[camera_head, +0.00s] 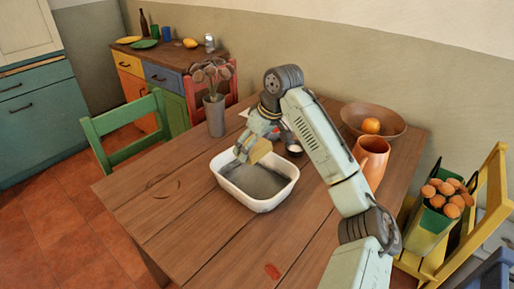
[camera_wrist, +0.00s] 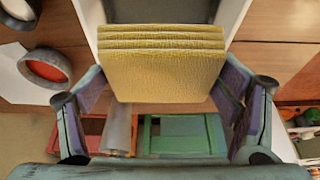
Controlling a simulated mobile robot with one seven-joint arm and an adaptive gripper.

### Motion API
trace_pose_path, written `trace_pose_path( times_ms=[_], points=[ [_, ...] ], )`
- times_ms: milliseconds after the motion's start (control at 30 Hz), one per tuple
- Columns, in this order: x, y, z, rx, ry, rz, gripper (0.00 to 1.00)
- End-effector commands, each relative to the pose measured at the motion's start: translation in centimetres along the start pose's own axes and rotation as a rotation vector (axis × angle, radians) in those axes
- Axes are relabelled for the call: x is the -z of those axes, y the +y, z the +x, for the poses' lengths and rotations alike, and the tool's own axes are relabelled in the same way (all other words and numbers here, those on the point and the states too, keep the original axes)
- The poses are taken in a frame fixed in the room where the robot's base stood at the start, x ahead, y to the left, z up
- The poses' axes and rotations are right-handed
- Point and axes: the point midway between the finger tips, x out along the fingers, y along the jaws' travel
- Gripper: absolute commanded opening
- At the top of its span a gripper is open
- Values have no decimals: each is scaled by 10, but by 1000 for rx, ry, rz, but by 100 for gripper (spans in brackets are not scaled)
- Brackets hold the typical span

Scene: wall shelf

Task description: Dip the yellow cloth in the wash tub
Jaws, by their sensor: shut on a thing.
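The wash tub (camera_head: 274,206) is a white rectangular basin on the wooden table, with a grey surface inside. The yellow cloth (camera_head: 261,150) is at the tub's back side, over or just inside its opening; I cannot tell whether it touches what is in the tub. In the wrist view, the cloth (camera_wrist: 162,72) is a folded, layered pad between my fingers, with part of the tub (camera_wrist: 235,14) beyond it. My gripper (camera_head: 248,150) is shut on the cloth. The cloth hides part of the tub's inside in the wrist view.
A grey vase (camera_head: 215,116) of flowers stands left behind the tub. An orange jug (camera_head: 371,160) and a brown bowl (camera_head: 354,112) with an orange fruit stand to the right. A small dark cup (camera_head: 294,149) is close behind the tub.

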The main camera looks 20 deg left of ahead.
Motion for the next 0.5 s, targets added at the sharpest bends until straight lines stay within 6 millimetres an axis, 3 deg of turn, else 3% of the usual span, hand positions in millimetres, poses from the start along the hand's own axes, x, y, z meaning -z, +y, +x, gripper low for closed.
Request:
trace_pose_path(
  times_ms=[267, 500],
  points=[
    [-8, 0, 17, -1, -1, 1, 60],
    [-18, 0, 43, -1, 0, 1, 60]
  ],
)
